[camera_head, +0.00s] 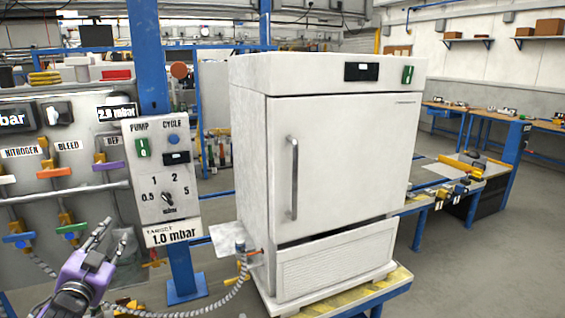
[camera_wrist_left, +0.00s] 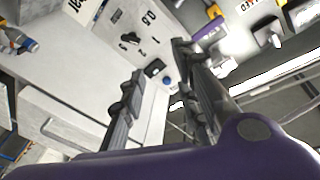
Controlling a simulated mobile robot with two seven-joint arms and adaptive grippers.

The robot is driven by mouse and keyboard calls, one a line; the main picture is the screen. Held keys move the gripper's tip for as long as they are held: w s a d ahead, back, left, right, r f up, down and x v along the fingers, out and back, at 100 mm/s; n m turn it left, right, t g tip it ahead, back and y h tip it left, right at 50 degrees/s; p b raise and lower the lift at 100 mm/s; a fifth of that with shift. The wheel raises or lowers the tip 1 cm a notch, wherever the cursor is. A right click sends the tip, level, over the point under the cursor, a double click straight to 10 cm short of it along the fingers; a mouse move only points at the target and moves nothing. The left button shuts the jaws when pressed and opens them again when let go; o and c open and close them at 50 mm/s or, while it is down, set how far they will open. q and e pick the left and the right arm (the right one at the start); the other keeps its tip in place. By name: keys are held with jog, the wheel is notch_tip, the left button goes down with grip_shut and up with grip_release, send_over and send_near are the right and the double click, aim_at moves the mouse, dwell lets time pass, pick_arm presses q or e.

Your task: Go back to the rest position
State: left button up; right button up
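My left gripper (camera_head: 112,232) is at the lower left of the head view, purple with dark fingers. It stands in front of and below the control box. In the left wrist view my left gripper (camera_wrist_left: 157,62) has its two fingers spread with nothing between them. The control box (camera_head: 149,212) carries PUMP and CYCLE switches and a dial (camera_head: 167,199) marked 0.5, 1, 2 and 5. A label (camera_head: 172,234) below reads TARGET 1.0 mbar. The box face also shows in the left wrist view (camera_wrist_left: 135,20), apart from the fingers. My right gripper is not in view.
A white oven (camera_head: 345,150) with a closed door stands right of the control box on a blue-framed bench. A valve panel (camera_head: 75,185) with coloured handles is at left. A hose (camera_head: 215,306) runs low in front. Open floor (camera_head: 440,270) lies at right.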

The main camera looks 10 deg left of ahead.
pick_arm(q)
jog(key=s+d+f+m+g+h, duration=0.15)
jog(key=s+f, duration=0.25)
jog(key=f, duration=0.4)
jog(key=s+d+f+g+h, duration=0.1)
jog(key=s+d+f+g, duration=0.2)
jog(key=f, duration=0.5)
jog(key=s+d+f+m+h, duration=0.1)
jog(key=s+d+f, duration=0.1)
jog(key=s+f, duration=0.45)
jog(key=s+d+f+g+h, duration=0.1)
jog(key=s+d+f+g, duration=0.3)
jog(key=s+f, duration=0.6)
jog(key=s+d+f+g+h, duration=0.15)
jog(key=s+d+f, duration=0.35)
jog(key=s+f, duration=0.5)
jog(key=d+r+n+t, duration=0.1)
jog(key=d+n, duration=0.4)
jog(key=d, duration=1)
jog(key=shift+w+r, duration=0.2)
jog(key=shift+w, duration=0.1)
